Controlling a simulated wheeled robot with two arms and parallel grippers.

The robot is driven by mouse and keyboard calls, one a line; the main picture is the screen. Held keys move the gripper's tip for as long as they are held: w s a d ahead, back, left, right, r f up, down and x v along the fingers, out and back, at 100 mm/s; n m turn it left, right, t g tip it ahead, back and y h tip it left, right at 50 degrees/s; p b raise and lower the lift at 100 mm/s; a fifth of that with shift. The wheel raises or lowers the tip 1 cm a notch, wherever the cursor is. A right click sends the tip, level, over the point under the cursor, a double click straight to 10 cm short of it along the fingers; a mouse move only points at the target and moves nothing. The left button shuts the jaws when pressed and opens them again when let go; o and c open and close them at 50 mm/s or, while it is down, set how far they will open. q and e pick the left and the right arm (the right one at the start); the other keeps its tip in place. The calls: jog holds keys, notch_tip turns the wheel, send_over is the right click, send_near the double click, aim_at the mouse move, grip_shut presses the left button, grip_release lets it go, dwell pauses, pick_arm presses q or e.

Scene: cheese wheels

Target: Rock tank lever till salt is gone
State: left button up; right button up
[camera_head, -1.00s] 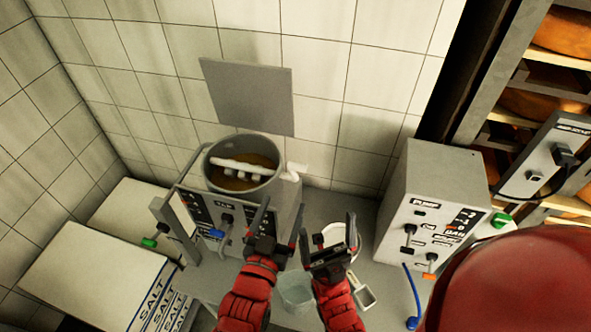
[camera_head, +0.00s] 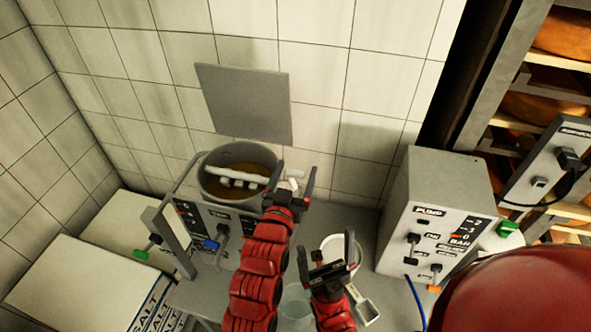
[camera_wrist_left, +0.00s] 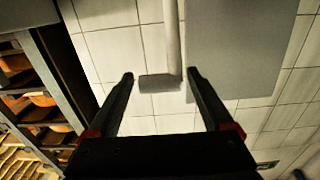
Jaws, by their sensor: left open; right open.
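The grey round tank (camera_head: 207,190) holds brown liquid (camera_head: 222,187), with a white bar (camera_head: 240,169) with short paddles across it. A pale handle (camera_head: 293,184) sticks out at the tank's right side. My left gripper (camera_head: 293,173) is open at this handle, its fingers on either side of it in the head view. In the left wrist view a pale shaft with a blocky end (camera_wrist_left: 160,83) shows between the open fingers (camera_wrist_left: 162,77). I cannot tell whether they touch. My right gripper (camera_head: 333,249) is open and empty, low over the table. I cannot make out salt in the liquid.
A control box (camera_head: 215,232) with levers stands in front of the tank. Boxes marked SALT (camera_head: 150,308) are at lower left. A PUMP box (camera_head: 430,200), white bucket (camera_head: 338,244) and scoop (camera_head: 366,310) are at right. A grey panel (camera_head: 243,103) is on the wall behind.

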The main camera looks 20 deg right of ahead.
pick_arm(q)
grip_shut()
dwell(0.5)
